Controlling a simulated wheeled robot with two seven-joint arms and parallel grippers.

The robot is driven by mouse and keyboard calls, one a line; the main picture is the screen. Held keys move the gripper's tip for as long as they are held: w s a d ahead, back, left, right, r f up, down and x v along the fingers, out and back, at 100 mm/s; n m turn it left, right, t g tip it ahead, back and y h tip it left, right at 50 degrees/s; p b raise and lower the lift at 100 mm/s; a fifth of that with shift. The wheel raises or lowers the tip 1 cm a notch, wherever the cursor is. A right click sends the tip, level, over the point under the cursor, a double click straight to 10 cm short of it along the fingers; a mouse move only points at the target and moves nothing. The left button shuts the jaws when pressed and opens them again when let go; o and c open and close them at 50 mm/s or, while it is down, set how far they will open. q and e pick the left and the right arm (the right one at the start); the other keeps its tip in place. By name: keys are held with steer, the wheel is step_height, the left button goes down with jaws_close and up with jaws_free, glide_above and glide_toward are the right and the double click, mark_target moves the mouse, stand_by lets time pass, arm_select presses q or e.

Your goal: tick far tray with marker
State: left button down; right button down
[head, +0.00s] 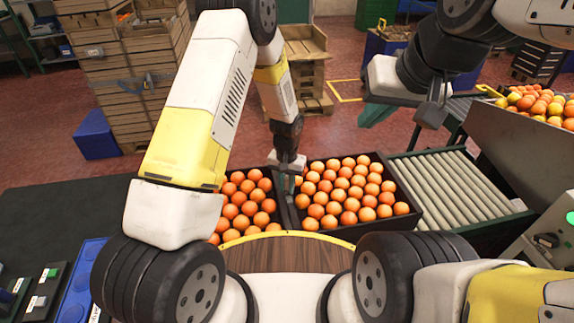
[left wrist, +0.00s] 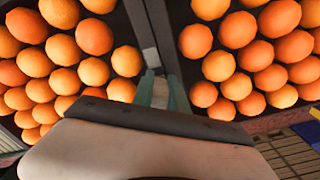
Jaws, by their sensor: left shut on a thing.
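Two black trays of oranges stand side by side: a left tray (head: 283,212) and a right tray (head: 413,212). My left gripper (head: 287,190) points down at the seam between them. It is shut on a thin thing, seemingly the marker (left wrist: 160,90), mostly hidden between the greenish fingers in the left wrist view. The trays' dark walls (left wrist: 140,22) meet just beyond the fingertips there; I cannot tell whether the tip touches. My right gripper (head: 378,113) is raised at the upper right, its fingers partly hidden.
A roller conveyor (head: 455,190) lies right of the trays. A bin of oranges (head: 540,103) stands at the upper right. Stacked wooden crates (head: 125,70) and a blue box (head: 95,135) stand at the back left. A round wooden top (head: 285,253) lies in front.

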arm_select(q)
steer(key=shift+w+a, duration=0.2)
steer(key=shift+w, duration=0.55)
stand_by(0.9)
steer(key=shift+s+d, duration=0.15)
steer(key=shift+s, duration=0.4)
stand_by(0.3)
steer(key=shift+r, duration=0.1)
steer(key=shift+r, duration=3.4)
